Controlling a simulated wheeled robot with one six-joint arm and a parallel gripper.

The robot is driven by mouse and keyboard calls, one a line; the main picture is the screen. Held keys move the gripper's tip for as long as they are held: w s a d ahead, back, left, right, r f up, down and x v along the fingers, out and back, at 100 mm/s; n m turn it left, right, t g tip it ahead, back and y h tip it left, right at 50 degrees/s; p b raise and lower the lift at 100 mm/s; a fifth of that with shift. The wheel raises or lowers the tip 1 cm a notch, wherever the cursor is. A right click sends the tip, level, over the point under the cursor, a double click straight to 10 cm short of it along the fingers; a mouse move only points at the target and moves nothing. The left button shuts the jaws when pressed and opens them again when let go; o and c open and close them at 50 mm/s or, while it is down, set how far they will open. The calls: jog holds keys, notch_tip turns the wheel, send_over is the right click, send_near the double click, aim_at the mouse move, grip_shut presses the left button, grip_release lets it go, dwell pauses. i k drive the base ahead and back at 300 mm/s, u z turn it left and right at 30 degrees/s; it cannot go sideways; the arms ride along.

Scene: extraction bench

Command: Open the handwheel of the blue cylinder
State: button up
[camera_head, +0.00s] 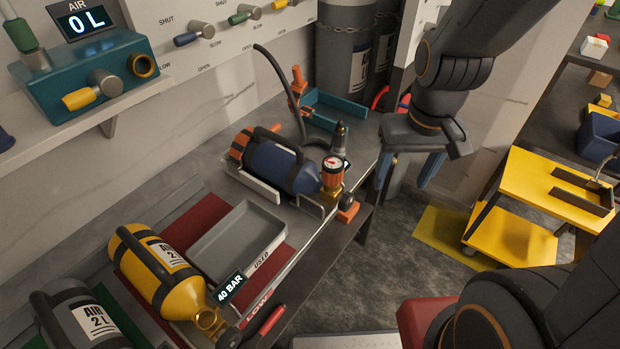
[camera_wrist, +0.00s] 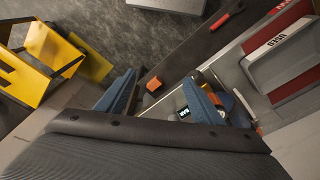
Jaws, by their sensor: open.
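The blue cylinder (camera_head: 285,166) lies on its side in a cradle on the bench, its brass valve and orange-rimmed gauge (camera_head: 333,164) at the right end. Its orange handwheel (camera_head: 348,211) sits on the valve's front side, near the bench edge. In the wrist view the handwheel (camera_wrist: 153,84) shows between my two blue fingers, farther off. My gripper (camera_head: 408,172) is open and empty, to the right of the valve and apart from it, fingers pointing down. In the wrist view most of the cylinder is hidden behind my right-hand finger.
A yellow cylinder (camera_head: 165,272) and a grey tray marked USED (camera_head: 237,242) lie nearer on the bench. A black hose (camera_head: 287,95) arches behind the blue cylinder. A teal tray (camera_head: 335,108) stands beyond. A yellow cart (camera_head: 520,187) stands right, across open floor.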

aim_at(346, 200)
jog(key=z, duration=0.95)
jog(key=k, duration=0.75)
jog(key=u, duration=0.9)
jog(key=i, duration=0.5)
